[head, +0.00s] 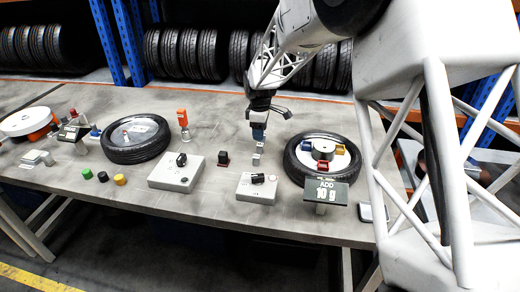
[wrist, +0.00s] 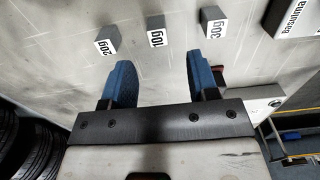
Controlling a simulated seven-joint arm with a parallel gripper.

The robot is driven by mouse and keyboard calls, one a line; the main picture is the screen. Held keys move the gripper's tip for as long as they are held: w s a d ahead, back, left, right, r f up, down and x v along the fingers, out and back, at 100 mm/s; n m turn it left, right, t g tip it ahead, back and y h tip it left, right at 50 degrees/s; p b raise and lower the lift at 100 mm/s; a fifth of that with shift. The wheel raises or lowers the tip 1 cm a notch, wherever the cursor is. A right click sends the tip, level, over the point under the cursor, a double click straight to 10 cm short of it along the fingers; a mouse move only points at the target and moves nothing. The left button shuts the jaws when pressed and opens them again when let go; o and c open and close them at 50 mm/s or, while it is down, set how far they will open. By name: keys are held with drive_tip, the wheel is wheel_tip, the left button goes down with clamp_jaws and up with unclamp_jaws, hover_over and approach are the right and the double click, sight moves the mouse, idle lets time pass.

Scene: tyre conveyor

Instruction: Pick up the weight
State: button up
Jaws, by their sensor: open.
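Three small grey blocks with white labels lie on the table in the wrist view: the 20g weight (wrist: 108,40) at left, the 10g weight (wrist: 156,30) in the middle and the 30g weight (wrist: 213,22) at right. A sign (head: 325,192) in the head view reads "ADD 10 g". My gripper (wrist: 161,68) has blue fingers, spread wide and empty. The 10g weight appears ahead of the gap between them, apart from both fingers. In the head view my gripper (head: 258,133) points down above the table, with small blocks (head: 257,157) just below it.
A tyre (head: 296,172) with coloured blocks on its hub lies at right, another tyre (head: 113,153) at left. Two grey boxes (head: 165,176) (head: 245,191) with black tops stand nearer the front. An orange-topped tool (head: 182,116) stands behind. Bare table surrounds the weights.

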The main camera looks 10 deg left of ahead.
sight(260, 144)
drive_tip(key=shift+f, duration=1.25)
drive_tip(key=shift+f, duration=0.15)
drive_tip(key=shift+w+f, duration=0.15)
drive_tip(key=shift+f, duration=2.35)
drive_tip(key=shift+c, duration=0.4)
clamp_jaws()
drive_tip(key=shift+r, duration=0.2)
